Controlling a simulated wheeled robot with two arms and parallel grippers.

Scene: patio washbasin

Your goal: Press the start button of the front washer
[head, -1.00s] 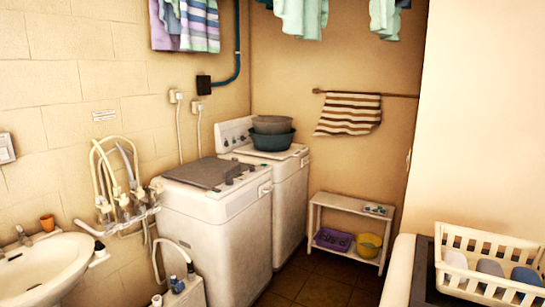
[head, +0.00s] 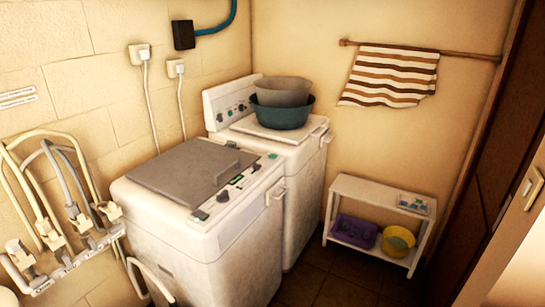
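The front washer (head: 215,258) is the nearer white top-loader, standing against the left wall. It has a grey lid (head: 182,170). Its control panel (head: 238,183) runs along the right side of the top, with dark knobs, a small display and a green button (head: 272,156) near the far end. I cannot read any labels, so I cannot tell which control is the start button. A second white washer (head: 305,170) stands behind it, with stacked basins (head: 283,103) on its lid. Neither of my grippers is in view.
Hoses and taps (head: 62,205) stick out from the left wall beside the front washer. A low white shelf (head: 375,194) with a purple basket (head: 354,231) and a yellow bowl (head: 398,241) stands at the back right. Dark tiled floor (head: 325,285) lies clear right of the washers.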

